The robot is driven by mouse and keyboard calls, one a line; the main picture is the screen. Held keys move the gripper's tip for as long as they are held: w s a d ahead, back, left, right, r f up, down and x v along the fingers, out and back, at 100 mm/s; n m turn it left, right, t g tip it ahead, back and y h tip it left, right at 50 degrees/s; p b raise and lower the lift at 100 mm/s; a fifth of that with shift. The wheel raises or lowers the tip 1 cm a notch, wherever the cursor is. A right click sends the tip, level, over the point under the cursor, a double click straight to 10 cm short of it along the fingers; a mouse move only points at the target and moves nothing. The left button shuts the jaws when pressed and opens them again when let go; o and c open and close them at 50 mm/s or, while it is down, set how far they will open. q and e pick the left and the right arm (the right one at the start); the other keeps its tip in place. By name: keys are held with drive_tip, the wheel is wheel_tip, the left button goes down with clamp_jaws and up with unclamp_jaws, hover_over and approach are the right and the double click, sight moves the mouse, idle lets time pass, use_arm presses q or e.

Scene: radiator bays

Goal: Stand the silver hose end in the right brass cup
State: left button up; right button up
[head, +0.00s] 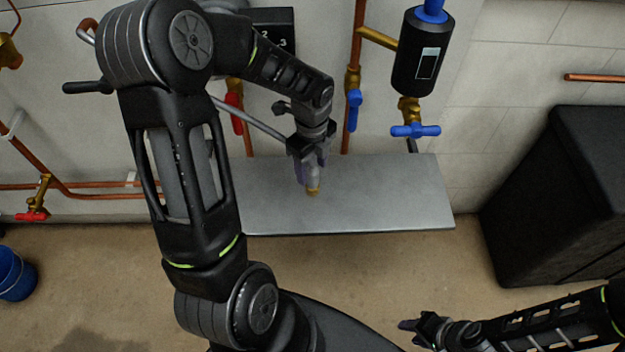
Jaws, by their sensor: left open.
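My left gripper (309,178) points down over the grey metal shelf (390,195), near its middle. It is open. A small brass piece (313,191) shows just below its fingertips; whether it is a cup or part of a fitting I cannot tell. A thin grey hose or rod (250,119) runs from behind my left arm down toward the gripper; its end is hidden by the gripper. No clear silver hose end and no pair of brass cups can be made out. My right gripper (409,325) is low in front of the shelf; its finger gap is too small to judge.
Copper pipes with a red-handled valve (235,113) and a blue-handled valve (354,110) run down the wall behind the shelf. A black cylinder (423,55) hangs above a blue tap (415,131). A black box (560,195) stands right, a blue bucket (15,275) far left.

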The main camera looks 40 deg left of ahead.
sight(312, 186)
use_arm(q)
wheel_tip(312, 186, down, 4)
drive_tip(key=shift+r, duration=0.15)
drive_tip(key=shift+c, duration=0.3)
clamp_jaws()
idle(0.6)
drive_tip(key=shift+w, duration=0.1)
